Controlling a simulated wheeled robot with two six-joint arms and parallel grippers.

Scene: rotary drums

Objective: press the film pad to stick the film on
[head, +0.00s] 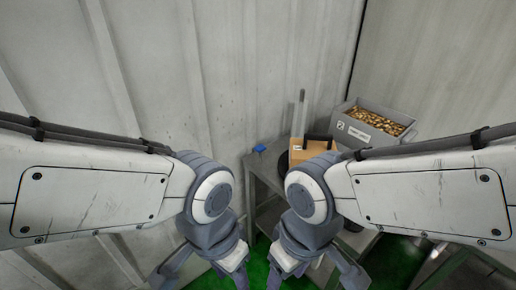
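I cannot pick out a film pad or film for certain in the head view. A small blue object (259,148) lies on the near left corner of a grey metal table (266,170). A pale upright strip or tube (299,115) stands behind a cardboard box (312,151); I cannot tell what it is. My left gripper (206,274) hangs at the bottom, fingers spread, with nothing seen between them. My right gripper (312,276) hangs to its right in front of the table, also spread and seemingly empty. The lower fingertips run near the frame's bottom edge.
A grey bin (371,123) full of small brass-coloured parts sits at the table's back right. A dark handle-like shape (318,137) is at the box top. My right arm hides much of the table. Corrugated wall (130,70) stands behind; green floor (258,262) shows below.

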